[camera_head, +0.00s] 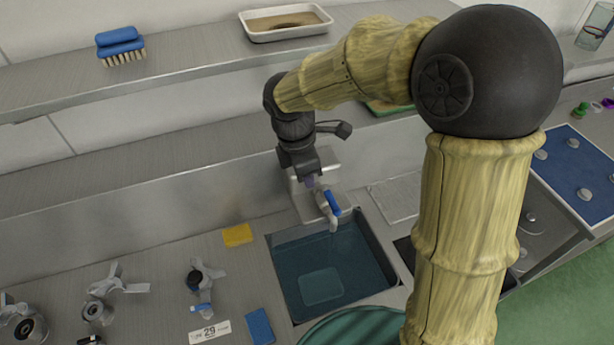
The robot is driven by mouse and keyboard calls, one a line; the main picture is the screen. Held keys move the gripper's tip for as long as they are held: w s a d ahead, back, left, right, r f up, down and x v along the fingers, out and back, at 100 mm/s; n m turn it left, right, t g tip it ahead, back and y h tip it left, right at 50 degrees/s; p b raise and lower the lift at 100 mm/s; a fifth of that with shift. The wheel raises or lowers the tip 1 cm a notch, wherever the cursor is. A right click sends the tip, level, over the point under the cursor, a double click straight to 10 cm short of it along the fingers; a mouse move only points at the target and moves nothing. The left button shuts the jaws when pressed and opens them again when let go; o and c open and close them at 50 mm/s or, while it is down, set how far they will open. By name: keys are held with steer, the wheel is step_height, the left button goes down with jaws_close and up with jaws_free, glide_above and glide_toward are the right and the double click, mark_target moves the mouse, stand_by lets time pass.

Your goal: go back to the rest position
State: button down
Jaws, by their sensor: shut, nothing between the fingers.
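My arm reaches in from the right and bends down over the back of the sink. My gripper (310,180) points down just behind the sink and is shut with nothing in it. Its fingertips are small and partly hidden against a pale tap (325,205) with a blue lever (333,203). I cannot tell whether the fingers touch the tap.
A water-filled sink (345,262) lies below my gripper. A yellow sponge (237,235), a blue pad (260,326) and metal fittings (203,285) lie to its left. A shelf holds a blue brush (120,45) and a white tray (286,22). A blue board (575,172) is at right.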

stand_by(0.5)
steer(key=s+d+f+m+t+y+b, duration=0.1)
steer(key=s+d+f+m, duration=0.3)
steer(key=d+m, duration=0.4)
steer(key=s+d+f+m+t+y+b, duration=0.1)
steer(key=s+d+f+m+b, duration=0.3)
steer(key=d+m, duration=0.5)
steer(key=f+m, duration=0.1)
steer(key=m, duration=0.3)
steer(key=shift+d+f+m+b, duration=0.2)
steer(key=shift+f+m+b, duration=0.1)
steer(key=shift+f+m, duration=0.1)
steer(key=shift+w+a, duration=0.1)
steer(key=shift+w, duration=0.05)
